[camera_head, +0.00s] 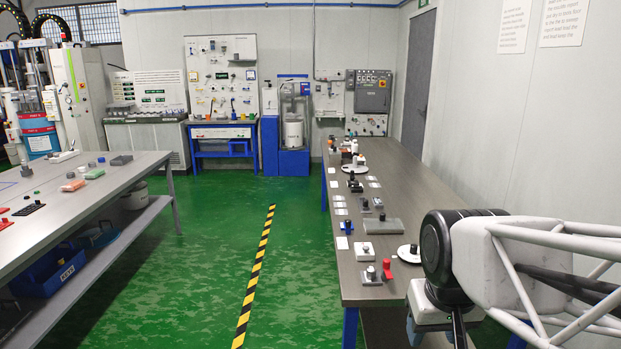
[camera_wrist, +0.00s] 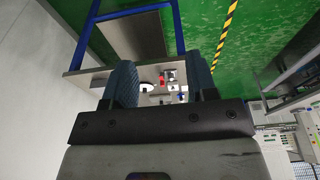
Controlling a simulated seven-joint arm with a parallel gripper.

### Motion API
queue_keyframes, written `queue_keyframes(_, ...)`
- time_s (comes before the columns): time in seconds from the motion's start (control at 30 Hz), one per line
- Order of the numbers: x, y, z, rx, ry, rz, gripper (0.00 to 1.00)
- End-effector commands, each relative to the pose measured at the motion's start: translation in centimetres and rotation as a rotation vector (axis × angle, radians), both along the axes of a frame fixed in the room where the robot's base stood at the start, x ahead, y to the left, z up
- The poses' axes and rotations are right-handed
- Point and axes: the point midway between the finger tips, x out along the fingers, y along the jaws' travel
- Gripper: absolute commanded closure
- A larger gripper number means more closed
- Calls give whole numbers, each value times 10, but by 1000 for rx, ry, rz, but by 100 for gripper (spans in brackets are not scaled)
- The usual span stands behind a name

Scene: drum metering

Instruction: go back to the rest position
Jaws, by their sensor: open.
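My gripper (camera_wrist: 161,80) shows in the wrist view with its two blue-grey fingers spread apart. Nothing is held between them. Beyond the fingertips, and apart from them, lie the right-hand bench and some small items. In the head view my arm reaches in from the right edge, over the near end of the right-hand bench (camera_head: 408,215). I cannot make out the fingers clearly there.
A red part (camera_head: 387,268), a white disc (camera_head: 409,253) and a grey plate (camera_head: 377,226) lie on the bench near my arm; more small parts stand farther back. A wall bounds the right. The green floor (camera_head: 225,225) is open, with a striped line (camera_head: 256,272). A left bench (camera_head: 62,207) holds parts.

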Motion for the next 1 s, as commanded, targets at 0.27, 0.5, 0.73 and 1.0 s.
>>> queue_keyframes(0.27, -44, 2, -13, 5, -19, -22, 48)
queue_keyframes(0.5, -52, 3, -17, 7, -21, -26, 48)
queue_keyframes(0.73, -52, 3, -17, 7, -21, -26, 48)
queue_keyframes(1.0, -52, 3, -17, 7, -21, -26, 48)
